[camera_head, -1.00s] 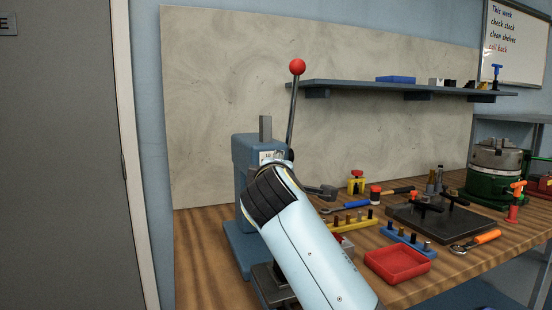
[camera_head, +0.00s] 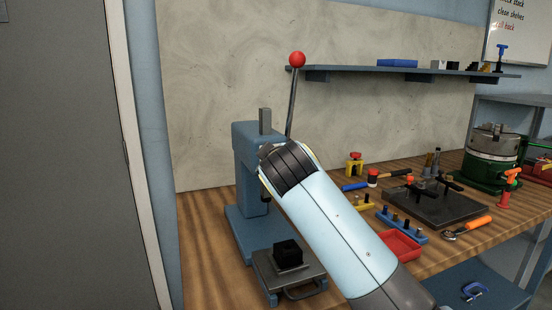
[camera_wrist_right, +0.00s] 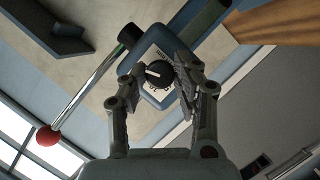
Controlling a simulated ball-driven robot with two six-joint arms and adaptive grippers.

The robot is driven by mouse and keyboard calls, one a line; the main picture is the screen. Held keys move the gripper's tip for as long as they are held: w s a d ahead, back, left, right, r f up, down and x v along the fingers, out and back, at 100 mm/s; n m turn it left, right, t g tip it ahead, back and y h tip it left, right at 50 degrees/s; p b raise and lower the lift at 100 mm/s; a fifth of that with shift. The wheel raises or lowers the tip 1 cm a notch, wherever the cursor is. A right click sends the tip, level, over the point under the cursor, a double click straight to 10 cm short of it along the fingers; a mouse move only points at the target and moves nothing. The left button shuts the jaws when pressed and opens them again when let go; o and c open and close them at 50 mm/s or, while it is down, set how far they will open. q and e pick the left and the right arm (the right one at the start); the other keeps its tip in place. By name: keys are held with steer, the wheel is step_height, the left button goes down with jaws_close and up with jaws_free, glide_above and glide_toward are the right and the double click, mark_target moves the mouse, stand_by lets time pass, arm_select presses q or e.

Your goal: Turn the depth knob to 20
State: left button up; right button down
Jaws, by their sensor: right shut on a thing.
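The depth knob (camera_wrist_right: 159,74) is black with a white pointer line, and sits on a white dial plate (camera_wrist_right: 146,53) on the blue press in the right wrist view. The dial's numbers are too small to read, so the setting cannot be told. My right gripper (camera_wrist_right: 161,76) is shut on the knob, with one finger on each side. In the head view my right arm covers the knob and the gripper. The blue press (camera_head: 242,192) stands at the left of the bench. My left gripper is not in view.
The press lever with its red ball (camera_head: 297,59) rises just behind my right wrist. A black block (camera_head: 287,252) sits on the press's front plate. A red tray (camera_head: 402,245), a blue rack (camera_head: 402,226) and several tools lie to the right.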

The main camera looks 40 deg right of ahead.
steer(key=shift+f, duration=0.2)
steer(key=c, duration=1)
jaws_free()
steer(key=shift+r, duration=0.1)
steer(key=v, duration=0.7)
steer(key=shift+s, duration=0.25)
steer(key=shift+a+r, duration=0.1)
